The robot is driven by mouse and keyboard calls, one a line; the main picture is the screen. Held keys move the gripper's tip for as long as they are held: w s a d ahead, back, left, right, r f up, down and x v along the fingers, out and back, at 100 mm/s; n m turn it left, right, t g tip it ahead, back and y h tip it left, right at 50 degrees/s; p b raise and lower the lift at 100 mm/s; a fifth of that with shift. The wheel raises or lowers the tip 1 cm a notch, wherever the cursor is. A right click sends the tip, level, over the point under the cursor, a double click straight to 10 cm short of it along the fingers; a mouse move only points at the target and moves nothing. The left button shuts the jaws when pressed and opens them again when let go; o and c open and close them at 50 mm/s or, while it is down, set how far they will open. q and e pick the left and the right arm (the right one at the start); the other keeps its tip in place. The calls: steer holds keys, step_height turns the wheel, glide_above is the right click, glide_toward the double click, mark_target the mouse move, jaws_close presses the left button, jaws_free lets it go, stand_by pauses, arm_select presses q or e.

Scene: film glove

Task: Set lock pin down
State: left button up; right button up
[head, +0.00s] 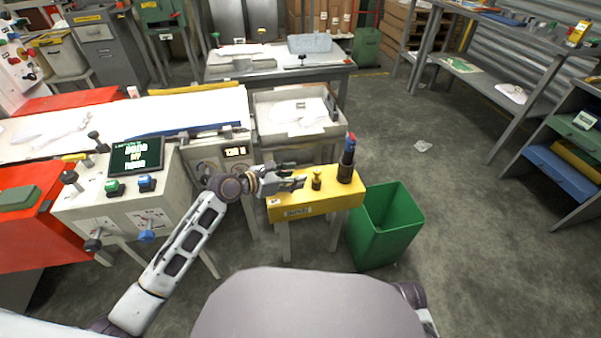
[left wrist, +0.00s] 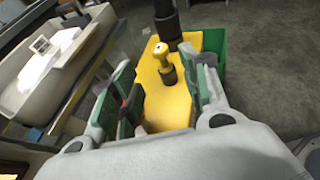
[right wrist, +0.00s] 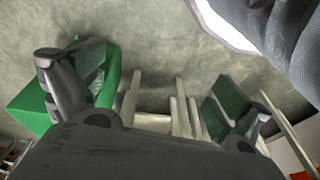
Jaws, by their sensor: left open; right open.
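The lock pin (head: 317,178) looks like a small yellow knob with a dark collar. It stands upright on the yellow bench top (head: 300,209). In the left wrist view the pin (left wrist: 161,52) stands ahead of my left gripper (left wrist: 165,78), whose fingers are apart with nothing between them. In the head view my left gripper (head: 300,182) is low over the bench, just left of the pin and apparently clear of it. My right gripper (right wrist: 158,92) is open and empty in its own wrist view, near pale legs. The head view does not show its fingers.
A dark cylinder with red and blue parts (head: 347,160) stands right of the pin. A green bin (head: 386,228) is beside the bench. A machine with knobs and a screen (head: 136,157) is at the left. Open floor (head: 470,230) lies to the right.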

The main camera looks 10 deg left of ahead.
arm_select(q)
steer(key=v, duration=0.3)
steer(key=shift+s+a+r+p, duration=0.1)
steer(key=shift+s+r+p, duration=0.05)
steer(key=shift+p, duration=0.2)
arm_select(e)
steer(key=shift+w+d+f, duration=0.1)
steer(key=shift+d+f, duration=0.1)
steer(key=shift+f, duration=0.45)
steer(key=shift+s, duration=0.25)
